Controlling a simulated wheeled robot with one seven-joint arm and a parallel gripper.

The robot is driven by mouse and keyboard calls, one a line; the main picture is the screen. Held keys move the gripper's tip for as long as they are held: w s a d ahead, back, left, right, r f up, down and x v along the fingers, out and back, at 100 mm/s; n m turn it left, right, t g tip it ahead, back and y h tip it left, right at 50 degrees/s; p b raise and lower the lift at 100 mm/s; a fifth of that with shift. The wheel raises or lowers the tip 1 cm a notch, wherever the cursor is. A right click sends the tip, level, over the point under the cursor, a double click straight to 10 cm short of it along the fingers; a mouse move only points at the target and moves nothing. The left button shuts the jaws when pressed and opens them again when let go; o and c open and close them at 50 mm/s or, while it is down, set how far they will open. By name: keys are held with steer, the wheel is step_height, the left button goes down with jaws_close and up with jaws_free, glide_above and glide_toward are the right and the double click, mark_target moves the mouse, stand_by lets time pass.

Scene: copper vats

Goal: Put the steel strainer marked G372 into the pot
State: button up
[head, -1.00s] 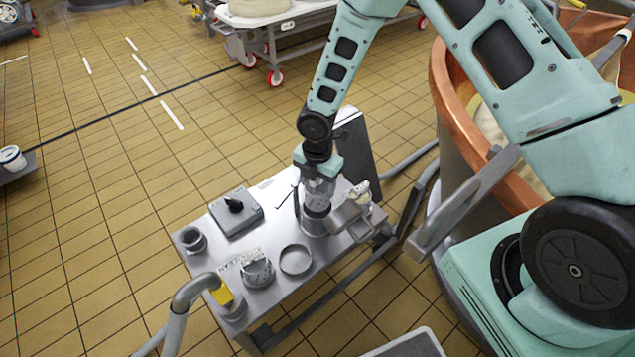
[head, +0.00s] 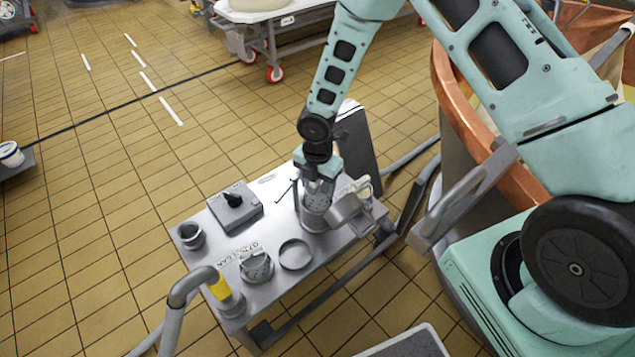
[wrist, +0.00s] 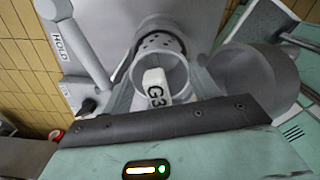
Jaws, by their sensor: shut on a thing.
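The steel strainer (head: 316,199), a grey perforated cylinder, is in my gripper (head: 317,182), which is shut on it above the right part of the steel table. In the wrist view the strainer (wrist: 150,42) shows its round mouth and holes; a white tag reads "G3", the rest hidden by the gripper. The strainer's lower end is hard to make out, and I cannot tell whether it is inside a vessel or touching the table. I cannot tell which vessel is the pot.
A copper vat (head: 462,110) stands right.

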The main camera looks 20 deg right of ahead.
steer(key=shift+f+b, duration=1.25)
steer(key=shift+f, duration=0.85)
steer(key=shift+f, duration=0.2)
